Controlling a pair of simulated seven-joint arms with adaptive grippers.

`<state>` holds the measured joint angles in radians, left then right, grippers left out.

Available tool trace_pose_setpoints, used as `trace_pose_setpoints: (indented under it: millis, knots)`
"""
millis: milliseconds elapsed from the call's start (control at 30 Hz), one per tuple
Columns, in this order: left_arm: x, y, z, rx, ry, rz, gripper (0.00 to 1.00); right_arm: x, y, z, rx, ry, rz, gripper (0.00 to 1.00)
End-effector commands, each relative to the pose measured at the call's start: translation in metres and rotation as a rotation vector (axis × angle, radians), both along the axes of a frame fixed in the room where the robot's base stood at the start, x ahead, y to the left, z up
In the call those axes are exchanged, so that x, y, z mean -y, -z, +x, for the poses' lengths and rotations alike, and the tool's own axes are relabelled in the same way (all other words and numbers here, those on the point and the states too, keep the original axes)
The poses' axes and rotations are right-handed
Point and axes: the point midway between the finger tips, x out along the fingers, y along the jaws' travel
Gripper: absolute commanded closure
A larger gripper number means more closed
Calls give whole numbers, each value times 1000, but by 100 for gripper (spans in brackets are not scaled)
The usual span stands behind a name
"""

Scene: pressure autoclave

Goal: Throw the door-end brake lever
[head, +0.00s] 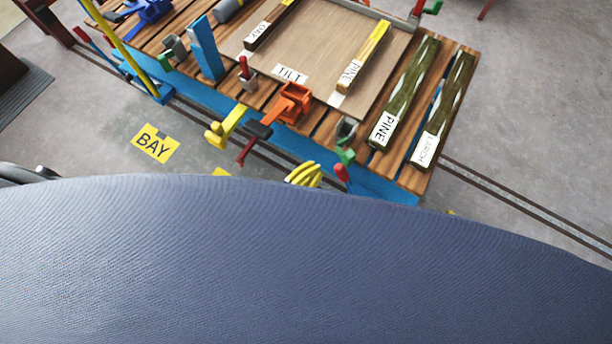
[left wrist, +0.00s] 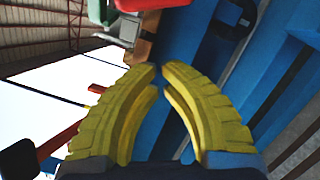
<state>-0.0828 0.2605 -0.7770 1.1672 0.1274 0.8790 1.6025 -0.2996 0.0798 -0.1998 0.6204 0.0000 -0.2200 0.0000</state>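My left gripper (head: 304,174) shows yellow fingers just above the blue-grey surface in the head view. In the left wrist view its fingertips (left wrist: 160,67) meet or nearly meet, with nothing seen between them. A red-tipped lever (head: 341,172) hangs at a grey and green bracket (head: 346,133) on the cart's near edge, just right of the gripper. A red part (left wrist: 150,4) lies beyond the fingertips in the wrist view. I cannot tell which is the door-end brake lever. My right gripper is out of view.
The slatted wooden cart (head: 412,180) has a blue frame and carries labelled timbers (head: 404,92). An orange bracket (head: 291,102) and yellow part (head: 226,127) stick out at its near side. Rails (head: 520,208) run beneath. A large blue-grey curved surface hides the lower view.

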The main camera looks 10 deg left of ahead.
Motion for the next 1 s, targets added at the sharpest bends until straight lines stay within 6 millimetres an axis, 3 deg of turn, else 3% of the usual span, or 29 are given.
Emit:
trace_pose_setpoints:
  millis: [100, 400, 1000]
  knots:
    - [11, -3, 17, 2, -1, -2, 100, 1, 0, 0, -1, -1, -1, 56]
    - [37, -16, 3, 0, 0, -2, 100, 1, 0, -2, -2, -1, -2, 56]
    - [43, -19, 1, 1, 0, 2, 100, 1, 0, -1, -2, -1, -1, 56]
